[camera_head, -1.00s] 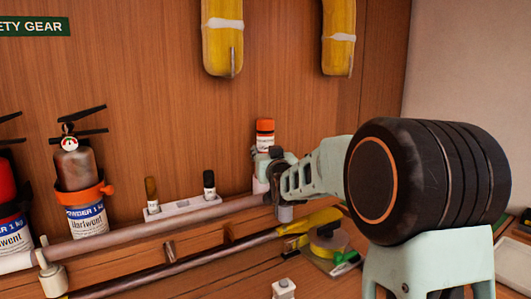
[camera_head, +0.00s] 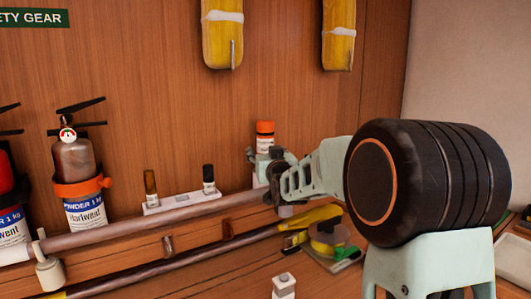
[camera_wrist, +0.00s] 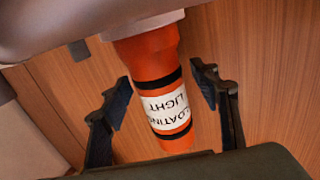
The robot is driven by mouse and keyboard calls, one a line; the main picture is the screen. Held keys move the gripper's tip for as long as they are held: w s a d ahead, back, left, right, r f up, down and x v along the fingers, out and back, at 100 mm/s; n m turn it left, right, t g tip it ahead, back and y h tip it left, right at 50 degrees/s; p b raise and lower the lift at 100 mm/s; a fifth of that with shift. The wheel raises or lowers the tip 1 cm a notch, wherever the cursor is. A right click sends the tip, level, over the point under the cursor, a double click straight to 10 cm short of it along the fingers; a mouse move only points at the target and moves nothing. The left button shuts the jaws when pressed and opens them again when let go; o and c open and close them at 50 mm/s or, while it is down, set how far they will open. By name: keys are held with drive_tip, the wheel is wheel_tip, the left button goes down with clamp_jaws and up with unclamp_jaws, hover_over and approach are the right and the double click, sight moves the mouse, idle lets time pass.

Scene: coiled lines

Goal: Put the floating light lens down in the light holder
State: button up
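The floating light is an orange cylinder with black bands and a white label reading "FLOATING LIGHT", upside down in the wrist view (camera_wrist: 165,80). In the head view its orange top and white label (camera_head: 265,135) stand upright against the wood wall. Its lower part is hidden behind my gripper (camera_head: 270,165). In the wrist view my gripper (camera_wrist: 165,105) is open, with one dark finger on each side of the light and gaps between.
A pinkish pipe (camera_head: 170,220) runs along the wall to my gripper. A fire extinguisher (camera_head: 82,185) stands left; a white rack with small bottles (camera_head: 180,203) is between. A yellow-handled pole (camera_head: 310,217) and a tape roll (camera_head: 328,238) lie below. Yellow cases (camera_head: 222,35) hang above.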

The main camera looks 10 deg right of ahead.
drive_tip(key=shift+f, duration=0.2)
drive_tip(key=s, duration=1.2)
drive_tip(key=shift+d+r, duration=0.15)
drive_tip(key=shift+r, duration=0.05)
